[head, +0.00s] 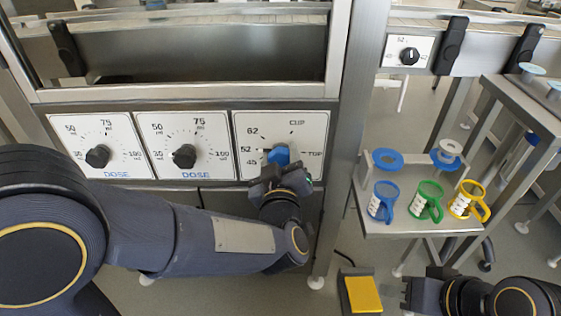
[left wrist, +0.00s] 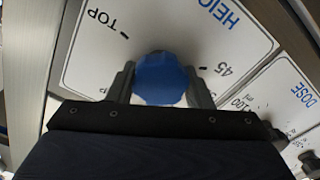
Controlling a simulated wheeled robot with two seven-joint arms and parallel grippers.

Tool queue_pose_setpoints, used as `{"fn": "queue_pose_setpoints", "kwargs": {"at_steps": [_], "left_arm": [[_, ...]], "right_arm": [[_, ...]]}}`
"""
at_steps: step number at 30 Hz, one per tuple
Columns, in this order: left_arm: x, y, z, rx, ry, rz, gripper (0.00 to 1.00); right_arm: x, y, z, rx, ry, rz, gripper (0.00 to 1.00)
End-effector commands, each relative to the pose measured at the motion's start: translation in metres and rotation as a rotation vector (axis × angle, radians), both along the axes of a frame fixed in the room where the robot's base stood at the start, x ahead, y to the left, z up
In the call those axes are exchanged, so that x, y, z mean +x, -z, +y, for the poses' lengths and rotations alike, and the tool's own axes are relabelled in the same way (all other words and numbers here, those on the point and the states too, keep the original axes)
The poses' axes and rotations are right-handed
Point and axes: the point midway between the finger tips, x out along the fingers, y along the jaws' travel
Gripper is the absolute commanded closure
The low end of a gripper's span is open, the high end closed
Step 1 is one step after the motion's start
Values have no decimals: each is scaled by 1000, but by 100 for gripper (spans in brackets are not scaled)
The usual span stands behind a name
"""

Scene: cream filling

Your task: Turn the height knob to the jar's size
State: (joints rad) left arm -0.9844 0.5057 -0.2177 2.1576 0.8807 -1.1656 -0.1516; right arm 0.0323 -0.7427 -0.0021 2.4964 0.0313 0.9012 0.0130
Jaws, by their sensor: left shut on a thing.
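The height knob (head: 279,155) is blue and sits on the third white dial panel, marked 45, 52, 62, CUP and TOP. My left gripper (head: 281,170) is at this knob, its fingers on either side of it. In the left wrist view the blue knob (left wrist: 160,79) sits between the two fingers (left wrist: 160,88), with TOP to the left and 45 to the right. The knob's pointer is hidden, so its setting cannot be told. My right gripper (head: 416,293) is low at the right, away from the panel; its finger opening is not clear. No jar can be made out.
Two black dose knobs (head: 98,156) (head: 184,157) are left of the height knob. A yellow pedal (head: 363,294) is on the floor. A steel post (head: 352,110) stands right of the panel.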

Motion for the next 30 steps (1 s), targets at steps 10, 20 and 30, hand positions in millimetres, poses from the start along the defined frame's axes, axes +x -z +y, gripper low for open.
{"fn": "queue_pose_setpoints", "kwargs": {"at_steps": [10,20,30], "left_arm": [[0,0,0,-29,1,2,77],[0,0,0,-28,1,2,38],[-1,0,0,-28,1,2,32]], "right_arm": [[0,3,0,0,0,0,64],[0,3,0,0,0,0,64],[0,2,0,0,0,0,64]]}}
